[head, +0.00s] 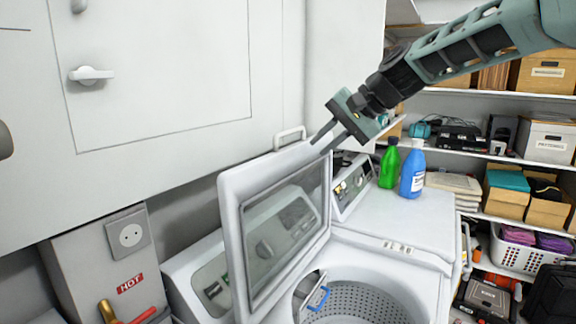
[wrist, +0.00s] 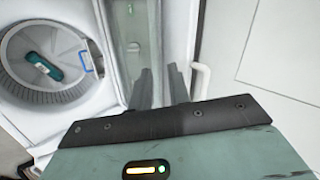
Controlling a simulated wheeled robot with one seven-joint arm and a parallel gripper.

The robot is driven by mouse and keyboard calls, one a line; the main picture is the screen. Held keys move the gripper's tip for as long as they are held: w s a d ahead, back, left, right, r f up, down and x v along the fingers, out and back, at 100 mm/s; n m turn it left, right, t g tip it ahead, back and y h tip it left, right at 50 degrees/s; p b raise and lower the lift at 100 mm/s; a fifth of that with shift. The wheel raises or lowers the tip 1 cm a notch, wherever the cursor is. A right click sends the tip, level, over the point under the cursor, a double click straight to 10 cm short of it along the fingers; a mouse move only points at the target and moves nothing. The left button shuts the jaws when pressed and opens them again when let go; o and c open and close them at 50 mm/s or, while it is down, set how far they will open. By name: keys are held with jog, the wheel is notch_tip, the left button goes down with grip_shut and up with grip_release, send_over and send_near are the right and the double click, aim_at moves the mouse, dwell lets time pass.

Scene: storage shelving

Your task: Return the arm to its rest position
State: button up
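My gripper (head: 319,147) is at the upper middle of the head view, just above and right of the raised washer lid (head: 231,215) and its handle (head: 290,133). The white lid handle (wrist: 201,85) is just right of the fingers there. I cannot tell whether a finger touches the lid. My arm reaches in from the upper right of the head view.
The top-loading washer (head: 400,225) stands open; a teal item (wrist: 43,66) lies in its drum. White cabinets (head: 160,70) are left. Shelves with boxes (head: 548,140) are right.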

jog(key=s+a+f+n+g+h+b, duration=0.25)
jog(key=s+a+f+n, duration=0.2)
jog(key=s+f, duration=0.75)
jog(key=s+d+f+n+h+b, duration=0.1)
jog(key=s+d+f+n+b, duration=0.1)
jog(key=s+f, duration=0.3)
jog(key=s+d+f+n+g+h+b, duration=0.1)
jog(key=s+f, duration=0.5)
jog(key=s, duration=0.7)
jog(key=s+d+f+n+h+b, duration=0.3)
jog(key=s+d+f+n, duration=0.1)
jog(key=s, duration=0.5)
notch_tip(320, 180, down, 2)
jog(key=shift+d, duration=0.5)
jog(key=shift+g, duration=0.25)
